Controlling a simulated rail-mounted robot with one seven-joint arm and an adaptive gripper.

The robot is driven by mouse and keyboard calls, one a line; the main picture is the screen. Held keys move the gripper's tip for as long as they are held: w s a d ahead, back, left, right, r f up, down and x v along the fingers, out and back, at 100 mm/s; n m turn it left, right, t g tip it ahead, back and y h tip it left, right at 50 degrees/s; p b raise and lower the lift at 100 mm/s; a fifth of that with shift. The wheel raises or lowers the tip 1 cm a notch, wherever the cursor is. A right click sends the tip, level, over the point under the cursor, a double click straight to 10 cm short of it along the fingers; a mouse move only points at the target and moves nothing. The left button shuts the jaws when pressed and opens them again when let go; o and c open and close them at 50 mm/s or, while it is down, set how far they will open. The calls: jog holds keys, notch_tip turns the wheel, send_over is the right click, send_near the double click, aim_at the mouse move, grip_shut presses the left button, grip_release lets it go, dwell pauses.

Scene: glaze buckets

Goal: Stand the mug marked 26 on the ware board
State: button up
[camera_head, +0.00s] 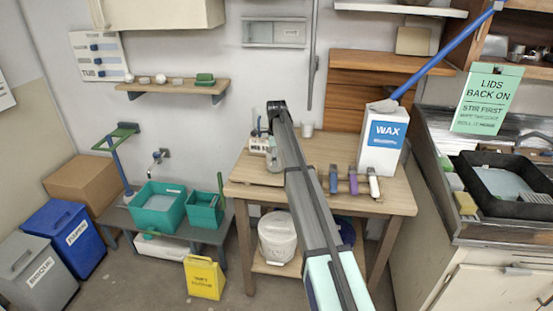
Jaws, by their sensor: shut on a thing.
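My arm reaches from the bottom of the view up over the wooden table (400,196). I cannot make out my gripper's fingers; the far end of the arm hides that part of the table. Small pale and dark pieces show beside the arm at the table's back left, too small to name. A thin, light board (262,177) seems to lie there, partly behind the arm; I cannot tell if it is the ware board. No mug marked 26 can be read anywhere, and any mug near the arm's end is hidden or too small to tell.
A white WAX container (383,143) stands at the table's right, with a long blue handle above it. A white bucket (277,238) is below.

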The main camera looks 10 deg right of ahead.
jog(key=o, duration=1.4)
notch_tip(320, 180, up, 12)
jog(key=b, duration=0.2)
jog(key=shift+r+b, duration=0.1)
jog(key=shift+b, duration=0.3)
